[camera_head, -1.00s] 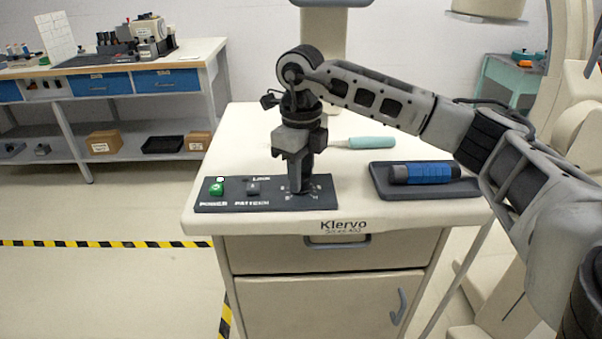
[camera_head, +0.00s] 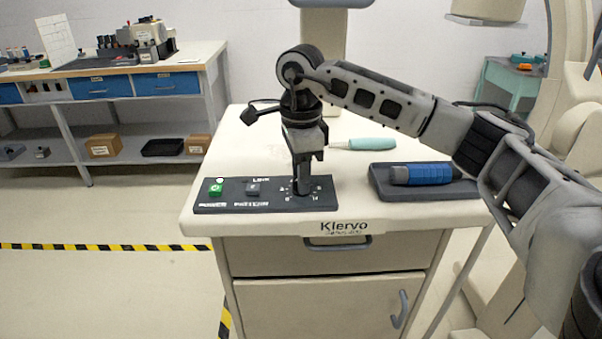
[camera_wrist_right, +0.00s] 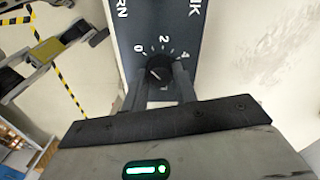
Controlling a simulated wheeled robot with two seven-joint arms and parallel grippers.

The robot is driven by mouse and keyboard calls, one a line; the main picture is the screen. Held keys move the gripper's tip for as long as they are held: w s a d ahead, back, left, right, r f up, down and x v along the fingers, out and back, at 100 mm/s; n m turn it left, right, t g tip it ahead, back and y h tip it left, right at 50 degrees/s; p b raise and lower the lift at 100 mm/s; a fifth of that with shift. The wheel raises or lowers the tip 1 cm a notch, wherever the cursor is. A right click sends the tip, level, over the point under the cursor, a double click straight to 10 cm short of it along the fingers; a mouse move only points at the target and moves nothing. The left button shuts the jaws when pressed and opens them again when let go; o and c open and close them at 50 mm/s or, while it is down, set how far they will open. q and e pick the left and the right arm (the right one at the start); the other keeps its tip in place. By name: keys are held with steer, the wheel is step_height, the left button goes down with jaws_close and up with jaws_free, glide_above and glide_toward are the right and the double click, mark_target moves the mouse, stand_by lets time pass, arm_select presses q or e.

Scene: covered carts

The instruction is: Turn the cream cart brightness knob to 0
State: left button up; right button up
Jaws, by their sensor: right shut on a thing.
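The cream cart (camera_head: 340,255) stands in front of me with a dark control panel (camera_head: 225,205) on its top. My right gripper (camera_head: 301,188) points straight down at the panel's right part and is shut on the brightness knob. In the right wrist view, the dark round knob (camera_wrist_right: 158,70) sits between the fingertips (camera_wrist_right: 164,82). Marks 0, 2 and 4 show around it. A light pointer line on the knob seems to slant up-left, roughly toward 0. The fingers hide part of the dial.
On the panel, a green power button (camera_head: 215,189) and a small pattern switch (camera_head: 253,189) sit left of the knob. A dark tray (camera_head: 455,190) with a blue cylinder (camera_head: 425,173) lies to the right. A teal-handled tool (camera_head: 370,144) lies behind the gripper.

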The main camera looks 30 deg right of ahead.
arm_select(q)
steer(key=shift+s, duration=0.1)
arm_select(e)
steer(key=shift+r+n, duration=0.15)
steer(key=shift+n, duration=0.25)
steer(key=o, duration=1)
step_height(320, 180, up, 7)
steer(key=shift+r, duration=0.15)
arm_select(q)
steer(key=shift+a+r+p, duration=0.2)
steer(key=shift+r+p, duration=0.3)
steer(key=shift+p, duration=0.55)
arm_select(e)
step_height(320, 180, up, 9)
steer(key=shift+f, duration=0.2)
